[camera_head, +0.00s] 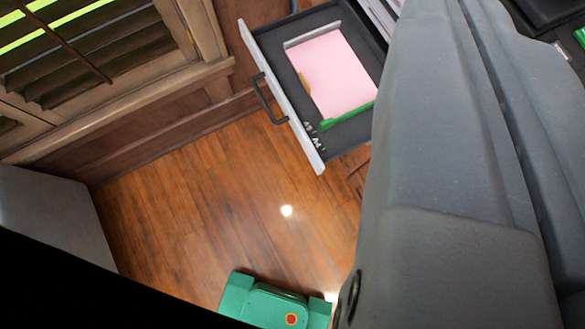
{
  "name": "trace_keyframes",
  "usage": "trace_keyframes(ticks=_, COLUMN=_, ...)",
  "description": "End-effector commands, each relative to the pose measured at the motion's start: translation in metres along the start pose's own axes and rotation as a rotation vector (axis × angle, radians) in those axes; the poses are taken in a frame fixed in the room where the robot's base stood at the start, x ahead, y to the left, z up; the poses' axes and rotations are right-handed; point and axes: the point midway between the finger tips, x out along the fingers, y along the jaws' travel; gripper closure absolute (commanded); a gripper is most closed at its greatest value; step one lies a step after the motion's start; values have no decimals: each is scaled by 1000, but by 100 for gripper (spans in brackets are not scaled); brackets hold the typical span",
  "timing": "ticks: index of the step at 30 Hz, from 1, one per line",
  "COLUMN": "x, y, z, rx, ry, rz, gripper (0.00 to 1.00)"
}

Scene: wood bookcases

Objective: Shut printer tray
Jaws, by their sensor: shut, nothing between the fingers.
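The printer tray (282,97) is pulled out at the top centre, with a pale front panel and dark inside. A dark handle (264,99) is on its front, facing left. Pink paper (333,72) lies in the tray, with a green strip (347,116) along its lower edge. The right end of the tray and most of the printer are hidden behind my grey arm, which fills the right side. My gripper does not show, so its place relative to the tray cannot be seen.
Wooden floor (215,200) lies clear below and left of the tray. A wood-framed shuttered window (105,55) and panelled wall are at the upper left. A grey block-like surface (50,215) is at the left edge. My green base shows at the bottom.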

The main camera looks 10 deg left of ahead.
Motion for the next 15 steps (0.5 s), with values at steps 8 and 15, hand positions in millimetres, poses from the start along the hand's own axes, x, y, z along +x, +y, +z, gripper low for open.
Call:
trace_keyframes(ticks=8, x=134, y=-82, z=148, rx=-232, ry=-240, rz=-51, gripper=100)
trace_keyframes(ticks=15, x=201, y=-142, z=274, rx=-435, ry=-405, rz=-108, gripper=100)
